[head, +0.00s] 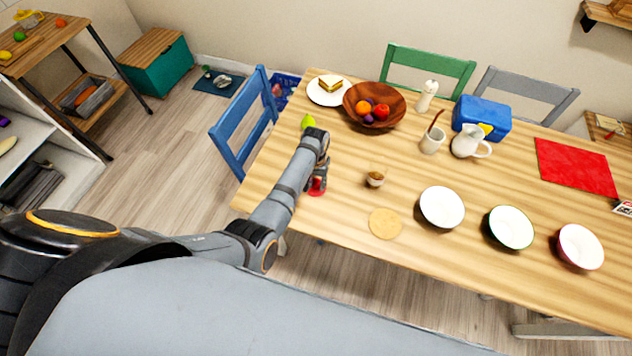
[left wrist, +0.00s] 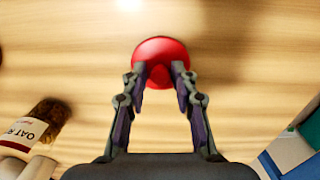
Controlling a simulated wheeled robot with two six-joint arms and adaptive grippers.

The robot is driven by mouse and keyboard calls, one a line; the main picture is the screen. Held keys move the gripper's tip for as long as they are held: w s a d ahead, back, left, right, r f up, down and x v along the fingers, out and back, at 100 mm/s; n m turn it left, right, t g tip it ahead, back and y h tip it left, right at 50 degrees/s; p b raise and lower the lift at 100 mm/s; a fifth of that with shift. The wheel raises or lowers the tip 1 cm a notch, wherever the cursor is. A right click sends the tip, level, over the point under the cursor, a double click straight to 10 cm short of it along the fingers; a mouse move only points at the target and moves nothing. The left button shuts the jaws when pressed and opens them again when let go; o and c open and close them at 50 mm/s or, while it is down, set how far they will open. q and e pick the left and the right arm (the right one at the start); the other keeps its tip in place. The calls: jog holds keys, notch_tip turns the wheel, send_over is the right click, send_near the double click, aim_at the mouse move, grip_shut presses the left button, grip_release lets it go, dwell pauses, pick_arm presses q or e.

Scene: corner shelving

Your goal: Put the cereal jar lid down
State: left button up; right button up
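The cereal jar lid is red and round with a knob; it shows under my left gripper in the head view (head: 315,188) and at the fingertips in the left wrist view (left wrist: 160,47). My left gripper (head: 318,170) points down over the table's near left part. Its fingers, also in the left wrist view (left wrist: 163,78), are partly closed with the lid's knob between the tips. Whether the lid touches the wood is unclear. A small jar with brown contents (head: 375,179) stands to its right; a labelled oat jar (left wrist: 36,125) shows in the left wrist view. My right gripper is not visible.
The wooden table (head: 340,215) has bare room around the lid. A round tan mat (head: 385,223) lies to the right, before several bowls (head: 442,207). A blue chair (head: 243,125) stands at left.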

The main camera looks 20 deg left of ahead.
aim_at(316, 183)
pick_arm(q)
jog(key=shift+o, duration=0.2)
notch_tip(316, 183, up, 12)
jog(key=shift+r, duration=0.15)
dwell(0.4)
